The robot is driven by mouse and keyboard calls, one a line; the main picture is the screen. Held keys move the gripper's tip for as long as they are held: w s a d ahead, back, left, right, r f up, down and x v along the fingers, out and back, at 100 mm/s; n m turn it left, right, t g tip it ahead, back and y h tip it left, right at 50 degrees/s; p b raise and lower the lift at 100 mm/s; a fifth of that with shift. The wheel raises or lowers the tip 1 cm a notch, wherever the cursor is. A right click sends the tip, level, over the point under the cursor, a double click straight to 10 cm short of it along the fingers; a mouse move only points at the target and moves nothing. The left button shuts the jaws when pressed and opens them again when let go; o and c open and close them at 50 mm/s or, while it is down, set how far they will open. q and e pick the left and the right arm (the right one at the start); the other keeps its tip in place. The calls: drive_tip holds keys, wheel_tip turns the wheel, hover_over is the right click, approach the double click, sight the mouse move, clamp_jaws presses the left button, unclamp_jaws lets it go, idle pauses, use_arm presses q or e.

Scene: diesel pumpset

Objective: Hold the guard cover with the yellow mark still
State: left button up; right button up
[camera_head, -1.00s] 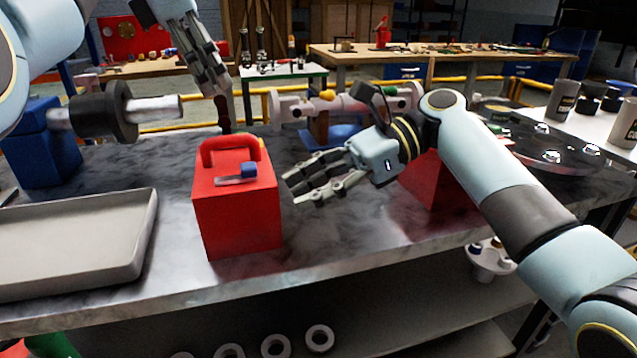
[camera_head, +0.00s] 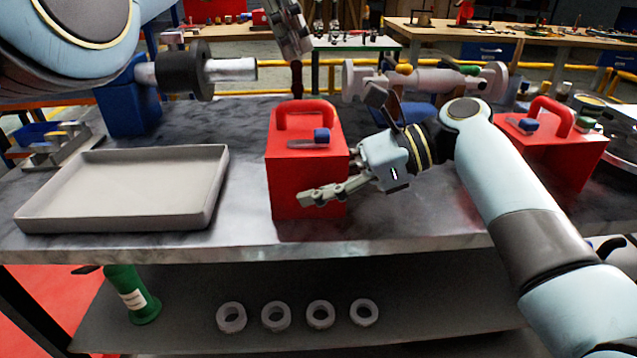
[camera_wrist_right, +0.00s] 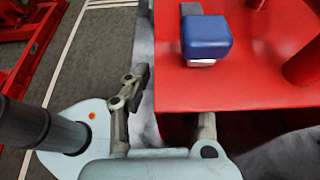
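A red guard cover (camera_head: 306,178) with a loop handle and a blue-ended catch stands on the bench, centre. A similar red cover (camera_head: 572,160) stands at the right. I cannot make out a yellow mark on either. My right gripper (camera_head: 342,180) is at the centre cover's right edge, one finger across its front and the other at its right side. In the right wrist view the fingers straddle the cover's edge (camera_wrist_right: 215,85), with a gap beside the left finger. My left gripper (camera_head: 296,52) is raised behind the centre cover; its fingertips are unclear above a dark red rod.
A grey tray (camera_head: 130,212) lies left of the centre cover. A blue stand with a dark disc and shaft (camera_head: 185,70) is behind it. A pale shaft assembly (camera_head: 425,82) lies behind my right wrist. White rings (camera_head: 320,314) and a green bottle (camera_head: 135,300) are on the lower shelf.

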clamp_jaws()
drive_tip(key=shift+o, duration=0.3)
unclamp_jaws()
clamp_jaws()
idle(0.8)
